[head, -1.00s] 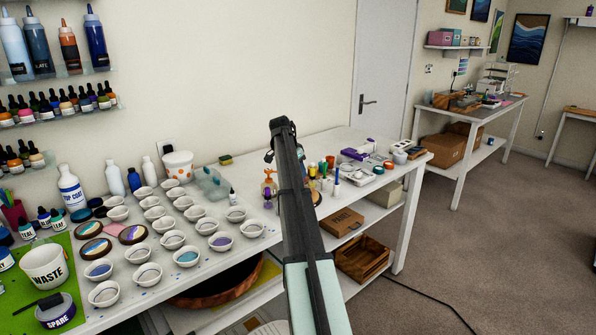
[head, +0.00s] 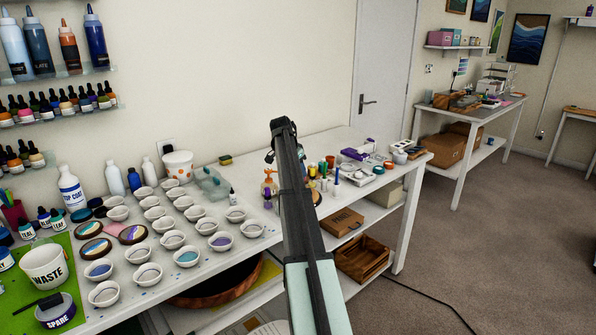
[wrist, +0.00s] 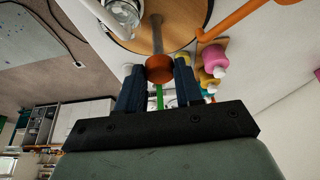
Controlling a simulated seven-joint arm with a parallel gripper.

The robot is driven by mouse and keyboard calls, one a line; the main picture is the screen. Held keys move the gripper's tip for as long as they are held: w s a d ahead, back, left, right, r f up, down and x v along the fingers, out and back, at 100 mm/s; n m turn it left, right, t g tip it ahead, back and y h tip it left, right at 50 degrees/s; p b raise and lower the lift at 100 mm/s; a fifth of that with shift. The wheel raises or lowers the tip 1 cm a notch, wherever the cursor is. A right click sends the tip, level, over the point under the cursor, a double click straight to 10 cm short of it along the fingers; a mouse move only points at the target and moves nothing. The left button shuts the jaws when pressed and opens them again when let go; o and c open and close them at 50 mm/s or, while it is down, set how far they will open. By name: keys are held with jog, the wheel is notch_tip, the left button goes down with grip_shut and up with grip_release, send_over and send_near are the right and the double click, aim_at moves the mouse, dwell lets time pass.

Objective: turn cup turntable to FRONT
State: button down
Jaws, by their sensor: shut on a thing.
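In the wrist view the wooden turntable (wrist: 188,22) lies at the top, with a round edge and a metal rod reaching out from it to an orange-brown knob (wrist: 159,68). My gripper (wrist: 158,84) has its two dark fingers on either side of the knob and is shut on it. A clear cup (wrist: 124,12) stands on the turntable, cut off by the top edge of the picture. In the head view my arm hides the gripper and most of the turntable; only a small brown edge (head: 318,198) shows beside the arm. No FRONT mark is readable.
Several small bottles with pink (wrist: 215,70) and other coloured parts stand close to the right finger. An orange pump bottle (head: 269,186) stands left of my arm. Rows of small white cups (head: 172,239) fill the bench's left part. Tools and a purple item (head: 354,153) lie to the right.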

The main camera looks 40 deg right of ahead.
jog(key=shift+s+n, duration=0.1)
jog(key=shift+n, duration=0.3)
jog(key=shift+s+n+t, duration=0.1)
jog(key=shift+n+t, duration=0.7)
jog(key=shift+n, duration=0.9)
jog(key=shift+s+d+n+t+y, duration=0.1)
jog(key=shift+n+t+y, duration=0.45)
jog(key=shift+n, duration=1.15)
jog(key=shift+n+t, duration=0.25)
jog(key=shift+n, duration=0.35)
jog(key=c, duration=0.7)
grip_release()
jog(key=shift+c, duration=0.2)
jog(key=v, duration=1.4)
